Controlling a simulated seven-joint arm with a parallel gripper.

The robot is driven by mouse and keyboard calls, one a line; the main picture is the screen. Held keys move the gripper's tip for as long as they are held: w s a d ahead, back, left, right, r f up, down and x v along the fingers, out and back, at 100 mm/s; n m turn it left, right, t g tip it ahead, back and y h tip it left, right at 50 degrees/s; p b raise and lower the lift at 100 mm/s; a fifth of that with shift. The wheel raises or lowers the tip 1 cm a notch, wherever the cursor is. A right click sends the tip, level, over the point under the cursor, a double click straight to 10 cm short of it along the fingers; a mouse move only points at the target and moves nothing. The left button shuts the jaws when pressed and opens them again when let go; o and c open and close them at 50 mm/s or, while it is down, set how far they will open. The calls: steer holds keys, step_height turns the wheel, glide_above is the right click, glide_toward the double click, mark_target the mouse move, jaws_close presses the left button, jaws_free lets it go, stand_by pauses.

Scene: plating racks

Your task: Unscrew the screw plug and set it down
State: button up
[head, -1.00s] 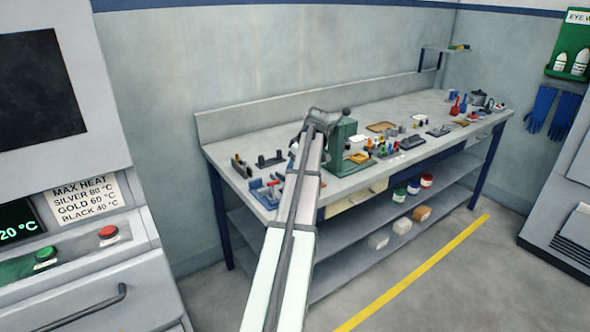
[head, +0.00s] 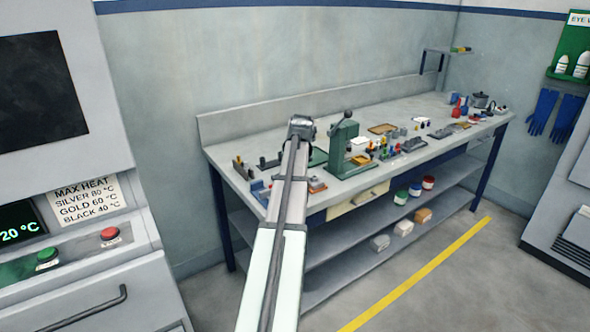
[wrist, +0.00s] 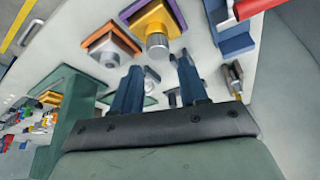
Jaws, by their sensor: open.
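In the wrist view, the blue fingers of my gripper (wrist: 159,66) are apart, with nothing held between them. A ribbed silver knob (wrist: 157,45), which looks like the screw plug, stands on a yellow and purple block (wrist: 150,20) just beyond the fingertips. A small round silver piece (wrist: 151,74) shows between the fingers; I cannot tell what it is. In the head view, the end of my arm (head: 302,126) is over the near left part of the bench, and my fingers are hidden.
A blue block with a red piece (wrist: 236,40) is at the right. A green press (head: 342,150) stands close right of my arm on the bench (head: 235,140). Several small items crowd the bench.

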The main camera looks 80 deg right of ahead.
steer(key=m+g, duration=0.1)
steer(key=m, duration=0.3)
steer(key=m+g, duration=0.1)
steer(key=m, duration=0.1)
steer(key=shift+w+m+g, duration=0.25)
steer(key=shift+m+g, duration=0.05)
steer(key=m+g, duration=0.1)
steer(key=m, duration=0.1)
steer(key=shift+w+m, duration=0.1)
steer(key=shift+m, duration=0.3)
steer(key=m, duration=0.1)
steer(key=m+g, duration=0.1)
steer(key=m, duration=0.1)
steer(key=shift+w+d+y, duration=0.1)
steer(key=shift+d+y, duration=0.1)
steer(key=shift+y, duration=0.2)
steer(key=m+y, duration=0.1)
steer(key=m, duration=0.2)
steer(key=m+g, duration=0.1)
steer(key=m, duration=0.2)
steer(key=shift+w+y, duration=0.1)
steer(key=shift+y, duration=0.3)
steer(key=m, duration=0.1)
steer(key=m+y, duration=0.1)
steer(key=shift+d+m+g, duration=0.25)
steer(key=shift+m+g, duration=0.15)
steer(key=shift+m+y, duration=0.8)
steer(key=shift+m, duration=1.3)
steer(key=shift+f, duration=0.1)
